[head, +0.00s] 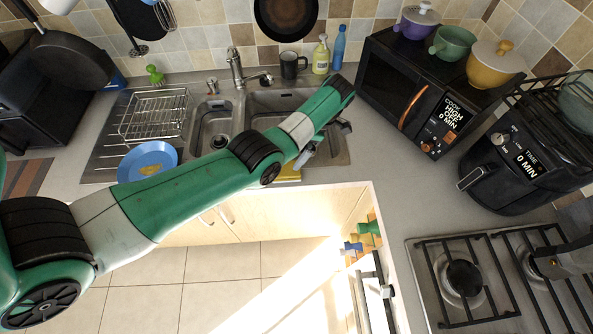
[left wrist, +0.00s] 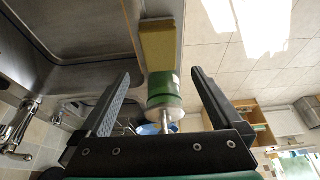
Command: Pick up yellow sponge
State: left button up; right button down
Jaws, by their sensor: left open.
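The yellow sponge (left wrist: 158,45) lies on the narrow counter strip in front of the sink, in the upper middle of the left wrist view. In the head view only a yellow sliver of it (head: 291,174) shows below my arm, at the counter's front edge. My left gripper (left wrist: 161,75) is open and empty, its two fingers apart on either side of the picture's middle. The sponge appears beyond the fingertips, in line with the gap between them and not gripped. In the head view the gripper (head: 326,141) is over the sink's right part, partly hidden by my wrist.
The double sink (head: 216,122) with its faucet (head: 236,68) lies under and behind my arm. A dish rack (head: 154,115) and a blue plate (head: 148,158) are at left. A black microwave (head: 415,95) and an air fryer (head: 525,160) stand at right. Counter right of the sink is clear.

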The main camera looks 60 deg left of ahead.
aim_at(287, 168)
pick_arm(q)
jog(key=b+x, duration=0.2)
jog(key=x, duration=0.3)
jog(key=shift+f, duration=0.3)
jog(key=x, duration=0.4)
jog(key=shift+f, duration=0.55)
jog(key=shift+f, duration=0.25)
jog(key=c, duration=1.2)
jog(key=shift+r, duration=0.1)
